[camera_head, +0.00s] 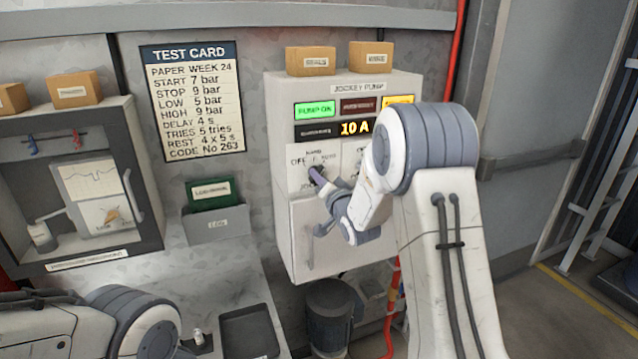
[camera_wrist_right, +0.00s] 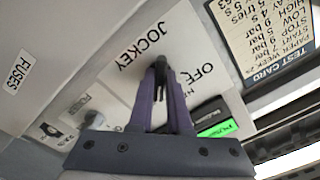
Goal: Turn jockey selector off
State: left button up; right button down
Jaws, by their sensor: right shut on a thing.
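The jockey pump panel (camera_head: 297,232) is a pale box on the wall. Its selector (camera_head: 311,171) sits on a white plate marked HAND, OFF and, less clearly, AUTO. My right gripper (camera_head: 318,177) reaches it from the lower right, its purple fingers shut on the dark knob. In the right wrist view, the fingers (camera_wrist_right: 161,92) close around the dark selector knob (camera_wrist_right: 160,67) in front of the JOCKEY and OFF lettering. The fingers hide much of the knob, so I cannot tell its setting. My left arm shows at lower left; its gripper is out of view.
The green PUMP ON lamp (camera_head: 315,110) is lit and the display (camera_head: 356,128) reads 10 A. Two cardboard boxes (camera_head: 311,61) (camera_head: 371,56) stand on the panel. A test card (camera_head: 193,100) hangs left. A dark tray (camera_head: 249,332) lies below; a red pipe (camera_head: 391,310) runs beneath.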

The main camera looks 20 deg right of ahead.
jog(key=shift+d+n+b, duration=0.15)
jog(key=shift+n+b, duration=9.05)
jog(key=shift+b, duration=1.35)
jog(key=c, duration=0.9)
grip_release()
jog(key=shift+o, duration=0.2)
